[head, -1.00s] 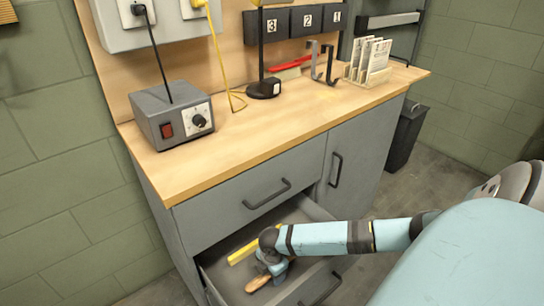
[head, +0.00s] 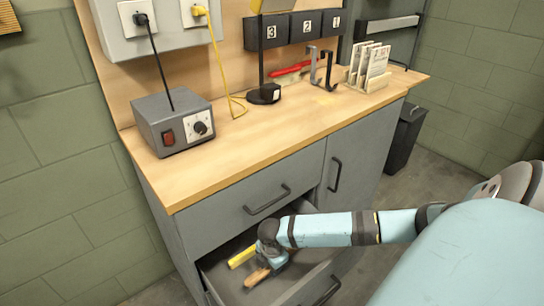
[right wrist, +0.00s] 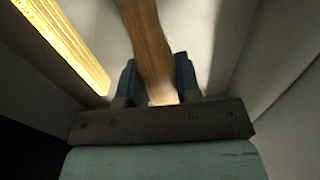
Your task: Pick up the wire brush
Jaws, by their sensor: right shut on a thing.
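The wire brush (head: 257,277) shows as a wooden handle in the open drawer (head: 295,283); its bristles cannot be made out. In the right wrist view the wooden handle (right wrist: 148,40) runs between the fingers of my right gripper (right wrist: 158,85). My right gripper (head: 272,259) reaches down into the drawer and is shut on the handle. Whether the brush is clear of the drawer floor cannot be told. My left gripper is not in view.
A yellow folding rule (head: 242,257) lies in the drawer left of the brush and also shows in the right wrist view (right wrist: 68,40). The drawer walls are close around my gripper. The worktop (head: 240,150) overhangs behind, with a grey control box (head: 172,122) on it.

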